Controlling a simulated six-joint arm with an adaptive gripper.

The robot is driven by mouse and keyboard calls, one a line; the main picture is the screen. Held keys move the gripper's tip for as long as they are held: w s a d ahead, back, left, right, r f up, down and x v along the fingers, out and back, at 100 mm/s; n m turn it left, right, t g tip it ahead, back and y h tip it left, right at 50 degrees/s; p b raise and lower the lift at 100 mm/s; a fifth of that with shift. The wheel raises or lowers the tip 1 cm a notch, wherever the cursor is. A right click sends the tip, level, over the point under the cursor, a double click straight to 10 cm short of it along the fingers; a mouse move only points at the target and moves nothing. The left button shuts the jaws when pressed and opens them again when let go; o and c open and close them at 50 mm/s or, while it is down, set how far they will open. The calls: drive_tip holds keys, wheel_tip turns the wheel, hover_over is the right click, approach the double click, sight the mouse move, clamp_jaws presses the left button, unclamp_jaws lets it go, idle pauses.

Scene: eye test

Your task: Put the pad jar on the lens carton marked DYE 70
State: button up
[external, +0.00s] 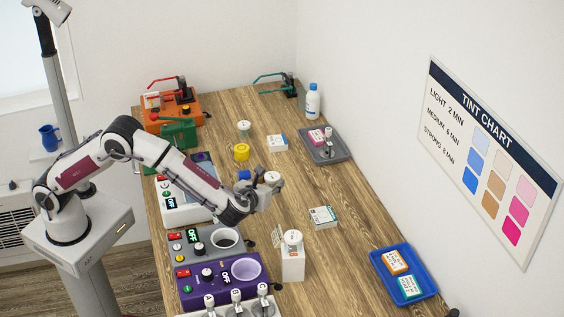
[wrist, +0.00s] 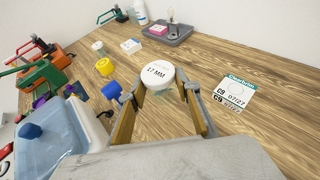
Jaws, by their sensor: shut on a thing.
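My gripper (external: 268,188) is shut on a white jar (external: 272,178) above the table. In the wrist view my gripper (wrist: 160,92) has its fingers at either side of this jar (wrist: 160,74), whose lid reads 17 MM. Whether it is the pad jar I cannot tell. A white and teal carton (external: 323,216) lies to the right; in the wrist view it (wrist: 232,90) reads C9 and 07/27. A white and blue carton (external: 277,142) lies farther back. I cannot read DYE 70 on any carton.
A grey tray (external: 340,154) holds a pink carton. A blue tray (external: 432,286) holds orange and teal cartons. A tall white box (external: 292,264) stands in front. Devices line the left; right-centre wood is clear.

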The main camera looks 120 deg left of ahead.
drive_tip(key=shift+s+a, duration=0.1)
drive_tip(key=s+a+r+n+g, duration=0.1)
drive_tip(key=s+a+n+g, duration=0.15)
drive_tip(key=s+a, duration=0.95)
wheel_tip(320, 180, up, 2)
drive_tip(key=m+t, duration=0.4)
hover_over(275, 142)
drive_tip(key=shift+w+d+r+n, duration=0.1)
drive_tip(key=shift+r+n, duration=0.05)
drive_tip(key=shift+n, duration=0.1)
drive_tip(key=shift+f, duration=3.15)
drive_tip(key=shift+f, duration=0.1)
drive_tip(key=shift+f, duration=1.75)
